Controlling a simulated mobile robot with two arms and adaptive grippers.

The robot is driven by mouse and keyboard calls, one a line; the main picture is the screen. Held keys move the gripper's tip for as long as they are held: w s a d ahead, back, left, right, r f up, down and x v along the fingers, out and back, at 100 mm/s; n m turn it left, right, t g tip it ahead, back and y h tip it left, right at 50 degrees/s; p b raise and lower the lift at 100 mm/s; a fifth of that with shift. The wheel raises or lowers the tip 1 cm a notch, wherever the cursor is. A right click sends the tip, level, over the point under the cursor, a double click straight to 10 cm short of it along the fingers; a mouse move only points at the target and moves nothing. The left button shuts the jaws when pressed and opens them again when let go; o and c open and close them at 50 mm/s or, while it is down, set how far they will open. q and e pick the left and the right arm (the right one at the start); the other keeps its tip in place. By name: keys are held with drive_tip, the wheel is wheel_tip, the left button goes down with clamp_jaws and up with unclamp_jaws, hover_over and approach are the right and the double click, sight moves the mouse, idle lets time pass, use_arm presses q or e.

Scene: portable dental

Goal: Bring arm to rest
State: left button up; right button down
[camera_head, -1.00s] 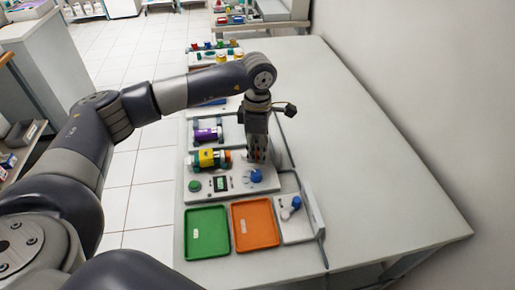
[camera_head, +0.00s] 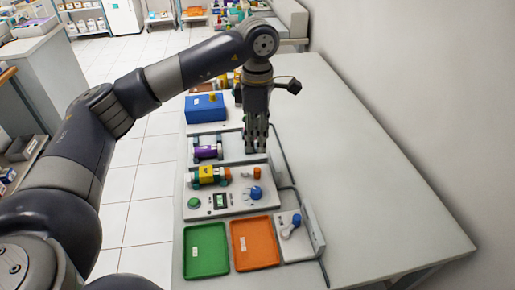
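My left arm reaches in from the left, and its gripper (camera_head: 257,148) points down above the rear of a small white machine (camera_head: 236,199). The gripper seems empty, with clear space between it and the machine's top. Its fingers look close together, but I cannot tell whether they are open or shut. My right gripper is not in view.
A green tray (camera_head: 206,250) and an orange tray (camera_head: 255,243) lie in front, beside a panel with a blue lever (camera_head: 291,227). Behind are a purple cylinder (camera_head: 206,152) and a blue box (camera_head: 206,108). The right side of the white table (camera_head: 370,190) is clear.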

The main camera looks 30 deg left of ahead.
use_arm(q)
drive_tip(key=shift+r, duration=0.5)
